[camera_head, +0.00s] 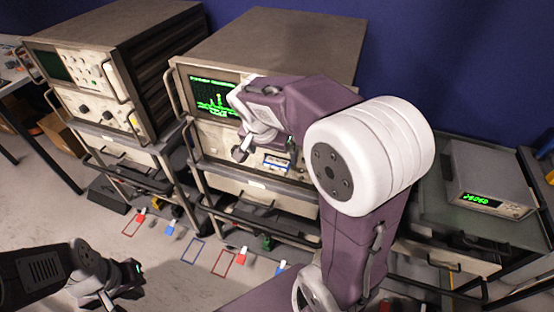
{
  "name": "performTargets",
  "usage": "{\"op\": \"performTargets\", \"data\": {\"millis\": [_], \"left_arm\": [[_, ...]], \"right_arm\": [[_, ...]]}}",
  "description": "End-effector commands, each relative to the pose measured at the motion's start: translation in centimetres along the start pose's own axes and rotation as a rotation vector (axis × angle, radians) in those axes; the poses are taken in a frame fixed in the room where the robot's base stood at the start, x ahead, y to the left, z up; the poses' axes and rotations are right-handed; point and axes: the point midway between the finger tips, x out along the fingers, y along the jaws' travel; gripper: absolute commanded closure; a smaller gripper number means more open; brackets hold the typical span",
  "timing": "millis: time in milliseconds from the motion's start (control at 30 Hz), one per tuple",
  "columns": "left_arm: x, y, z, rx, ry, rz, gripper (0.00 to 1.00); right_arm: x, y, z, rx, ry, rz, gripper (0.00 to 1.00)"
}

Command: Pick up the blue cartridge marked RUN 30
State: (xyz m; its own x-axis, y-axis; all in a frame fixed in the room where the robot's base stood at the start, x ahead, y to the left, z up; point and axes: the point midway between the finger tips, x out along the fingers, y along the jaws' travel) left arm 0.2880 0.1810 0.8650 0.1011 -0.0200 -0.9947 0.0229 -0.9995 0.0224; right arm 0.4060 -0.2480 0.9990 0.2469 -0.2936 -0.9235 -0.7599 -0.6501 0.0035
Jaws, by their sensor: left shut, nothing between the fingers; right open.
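Two blue-and-white cartridges show low in the camera_head view: one (170,229) at the left and one (280,268) near the bottom middle. A blue-and-white item (277,163) also shows at the front of the middle instrument, just right of my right gripper. No marking is legible, so I cannot tell which is RUN 30. My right gripper (248,146) is open in front of that instrument, with no cartridge visible between its fingers. My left gripper (126,287) is shut and empty at the lower left, apart from the cartridges.
The middle instrument (285,42) has a lit green screen and stands on a cart with protruding handles. Another instrument (110,30) stands left. A grey box (488,172) with green digits is at right. Red-and-white pieces and red and blue outlines (193,251) lie low in front.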

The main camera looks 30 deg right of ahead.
Motion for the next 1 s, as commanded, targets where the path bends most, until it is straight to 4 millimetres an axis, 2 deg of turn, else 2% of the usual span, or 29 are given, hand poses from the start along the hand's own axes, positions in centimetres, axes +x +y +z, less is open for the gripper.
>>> {"op": "performTargets", "data": {"millis": [67,300,567,667,800,867,1000], "left_arm": [[0.1,0.0,0.0,0.0,0.0,0.0,1.0],[0.8,0.0,0.1,0.0,0.0,0.0,1.0],[0.8,0.0,0.1,0.0,0.0,0.0,1.0],[0.8,0.0,0.1,0.0,0.0,0.0,1.0],[0.8,0.0,0.1,0.0,0.0,0.0,1.0],[0.8,0.0,0.1,0.0,0.0,0.0,1.0],[0.8,0.0,0.1,0.0,0.0,0.0,1.0]], "right_arm": [[0.6,0.0,0.1,0.0,-0.002,0.002,0.02],[4.7,-0.1,0.3,0.0,-0.002,0.003,0.02],[5.2,-0.2,0.2,-0.001,0.0,0.0,0.02],[5.2,-0.2,0.2,-0.001,0.0,0.0,0.24],[5.1,-0.2,0.2,-0.001,0.0,0.0,0.63],[5.1,-0.2,0.2,-0.001,0.0,0.0,0.75],[5.1,-0.2,0.2,-0.001,0.0,-0.001,0.75]]}}
